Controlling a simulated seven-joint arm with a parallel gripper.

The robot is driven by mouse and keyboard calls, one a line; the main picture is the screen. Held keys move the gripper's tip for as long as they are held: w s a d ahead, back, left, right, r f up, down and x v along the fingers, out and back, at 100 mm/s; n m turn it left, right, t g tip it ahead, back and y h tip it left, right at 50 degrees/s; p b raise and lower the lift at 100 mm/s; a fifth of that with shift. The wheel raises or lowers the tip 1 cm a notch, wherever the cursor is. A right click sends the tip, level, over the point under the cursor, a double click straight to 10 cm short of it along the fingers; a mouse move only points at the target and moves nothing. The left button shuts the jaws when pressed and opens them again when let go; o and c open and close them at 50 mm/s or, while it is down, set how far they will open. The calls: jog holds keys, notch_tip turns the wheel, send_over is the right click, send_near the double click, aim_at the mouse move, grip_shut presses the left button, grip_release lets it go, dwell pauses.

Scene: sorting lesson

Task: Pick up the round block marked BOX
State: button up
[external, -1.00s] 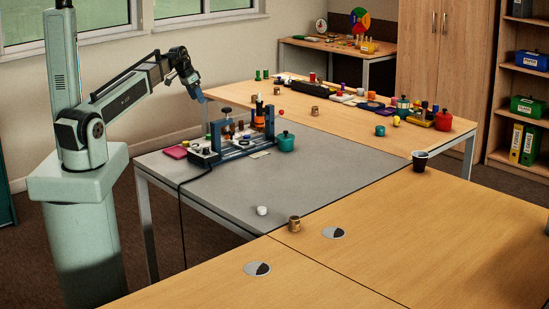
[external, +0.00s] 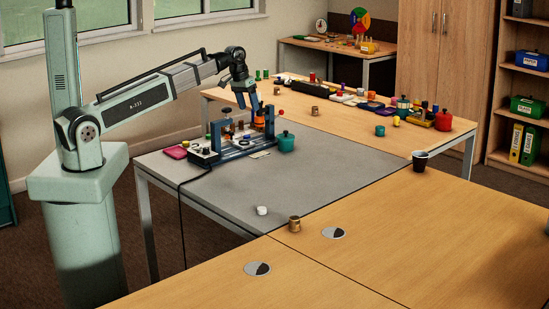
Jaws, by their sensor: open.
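No lettering is legible at this size, so I cannot tell which round block is marked BOX. A small white round piece (external: 262,211) lies on the grey table top. A brownish round piece (external: 294,224) stands at the seam with the wooden table. Similar brownish pieces stand on the far table, one at its middle (external: 316,111) and one farther left (external: 277,91). My gripper (external: 247,106) is open and empty, pointing down above the blue-framed stand (external: 237,154). An orange piece (external: 259,125) on the stand is just below and right of the fingers.
A teal lidded pot (external: 287,144) stands right of the stand, and a magenta pad (external: 175,152) lies left. The far table holds many coloured pieces and a red pot (external: 443,121). The grey table's front is mostly clear.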

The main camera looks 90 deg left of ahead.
jog(key=w+d+n, duration=0.2)
jog(key=w+d, duration=1)
jog(key=d, duration=0.5)
jog(key=n+g, duration=0.2)
jog(key=n, duration=0.2)
send_over(295, 218)
jog(key=d, duration=0.2)
jog(key=shift+y, duration=0.4)
jog(key=f, duration=0.8)
jog(key=a+f, duration=0.1)
jog(key=f, duration=0.4)
jog(key=shift+w+a, duration=0.1)
jog(key=shift+w, duration=0.05)
jog(key=shift+s+a+f, duration=0.1)
jog(key=shift+a+f, duration=0.1)
jog(key=shift+f, duration=0.65)
jog(key=shift+s+a+f, duration=0.1)
jog(key=shift+a+f, duration=0.05)
jog(key=shift+f, duration=0.75)
jog(key=shift+a+f, duration=0.2)
jog(key=shift+f, duration=0.65)
jog(key=c, duration=1.1)
